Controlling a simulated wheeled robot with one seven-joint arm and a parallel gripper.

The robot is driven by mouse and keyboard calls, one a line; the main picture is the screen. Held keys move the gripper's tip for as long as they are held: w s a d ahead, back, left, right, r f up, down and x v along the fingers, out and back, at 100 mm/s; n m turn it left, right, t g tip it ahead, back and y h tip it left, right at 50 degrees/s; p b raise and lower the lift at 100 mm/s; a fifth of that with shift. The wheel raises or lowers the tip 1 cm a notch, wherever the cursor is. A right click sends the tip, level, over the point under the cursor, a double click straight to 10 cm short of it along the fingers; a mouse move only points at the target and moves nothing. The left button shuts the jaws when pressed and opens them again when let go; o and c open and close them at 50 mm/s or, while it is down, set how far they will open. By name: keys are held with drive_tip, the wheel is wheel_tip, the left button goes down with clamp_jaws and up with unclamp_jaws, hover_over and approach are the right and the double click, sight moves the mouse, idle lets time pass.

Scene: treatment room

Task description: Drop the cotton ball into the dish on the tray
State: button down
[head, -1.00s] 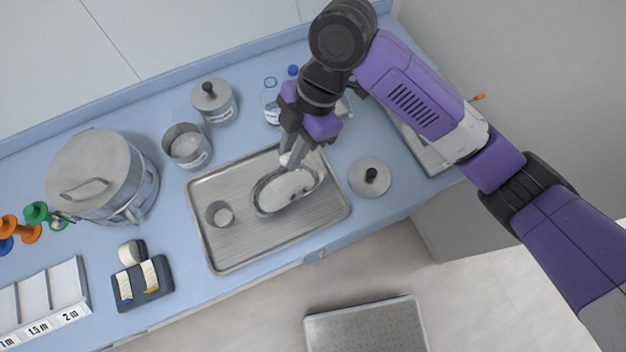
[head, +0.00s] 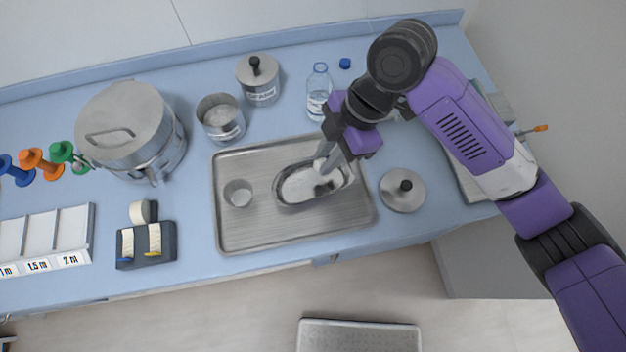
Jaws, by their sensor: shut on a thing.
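My gripper (head: 325,164) points down over the right part of the metal tray (head: 240,235). It is shut on a small white cotton ball (head: 320,165) at its fingertips. The ball is above the oval metal dish (head: 290,197), near the dish's back rim. I cannot tell its exact height above the dish. The dish lies on the tray, right of its middle. A small round metal cup (head: 238,193) stands on the left of the same tray.
An open metal canister (head: 221,119), a lidded canister (head: 259,82) and a clear bottle (head: 319,91) stand behind the tray. A loose lid (head: 402,190) lies to the right. A large lidded pot (head: 128,130) and a tape dispenser (head: 146,240) are to the left.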

drive_tip(key=c, duration=1.2)
unclamp_jaws()
drive_tip(key=shift+c, duration=0.2)
drive_tip(key=shift+r, duration=0.1)
drive_tip(key=b+v, duration=0.1)
drive_tip(key=v, duration=0.6)
drive_tip(key=shift+r, duration=0.3)
drive_tip(key=shift+d, duration=0.1)
